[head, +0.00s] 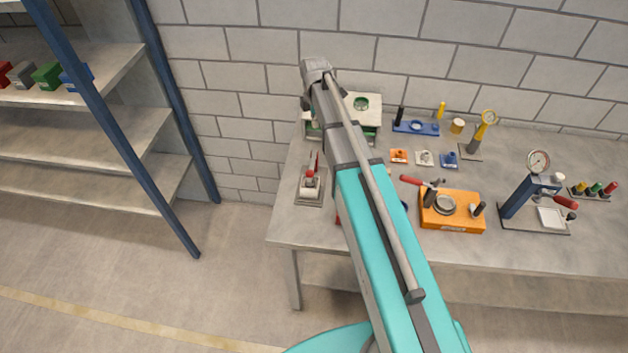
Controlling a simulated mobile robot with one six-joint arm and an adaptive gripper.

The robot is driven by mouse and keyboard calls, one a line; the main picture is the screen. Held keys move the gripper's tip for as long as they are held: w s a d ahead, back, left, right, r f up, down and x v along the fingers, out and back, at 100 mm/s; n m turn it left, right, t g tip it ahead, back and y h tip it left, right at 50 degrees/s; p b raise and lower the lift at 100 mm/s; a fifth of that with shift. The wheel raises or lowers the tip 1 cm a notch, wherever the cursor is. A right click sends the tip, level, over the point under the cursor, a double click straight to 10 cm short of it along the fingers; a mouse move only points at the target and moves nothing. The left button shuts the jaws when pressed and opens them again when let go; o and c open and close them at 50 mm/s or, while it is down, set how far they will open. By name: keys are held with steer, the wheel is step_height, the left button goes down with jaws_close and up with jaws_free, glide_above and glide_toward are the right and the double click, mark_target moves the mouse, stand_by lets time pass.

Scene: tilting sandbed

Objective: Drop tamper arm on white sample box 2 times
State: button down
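A small white box (425,158) sits on the bench between an orange box (399,156) and a blue box (449,160); it looks like the white sample box. An orange station (466,222) stands in front of them with a round grey part and a red-handled lever (411,180), which may be the tamper arm. A blue press (517,199) with a gauge and a red handle (565,203) stands further right, with a pale square pan at its base. I cannot tell for certain which lever is the tamper arm. My arm crosses the middle; my gripper does not show.
A red-handled clamp (310,184) stands at the bench's left end. A white and green unit (362,106) is partly behind my arm. A blue rack (416,127), a yellow-handled gauge (483,128) and several coloured pegs are further back. Shelves (87,133) stand left. The bench's front strip is clear.

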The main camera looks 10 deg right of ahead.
step_height(320, 180, up, 7)
steer(key=p, duration=0.6)
stand_by(0.7)
steer(key=s+d+f+m+b, duration=0.1)
steer(key=s+f+m+b, duration=0.8)
steer(key=s+m, duration=0.1)
steer(key=s+d+f+m+b, duration=0.1)
steer(key=s+f+m+b, duration=0.7)
steer(key=s, duration=0.5)
steer(key=shift+s+d+f+m+b, duration=0.2)
steer(key=shift+f+m+b, duration=0.3)
steer(key=shift+m, duration=0.7)
steer(key=c, duration=1.4)
jaws_free()
steer(key=shift+f, duration=0.1)
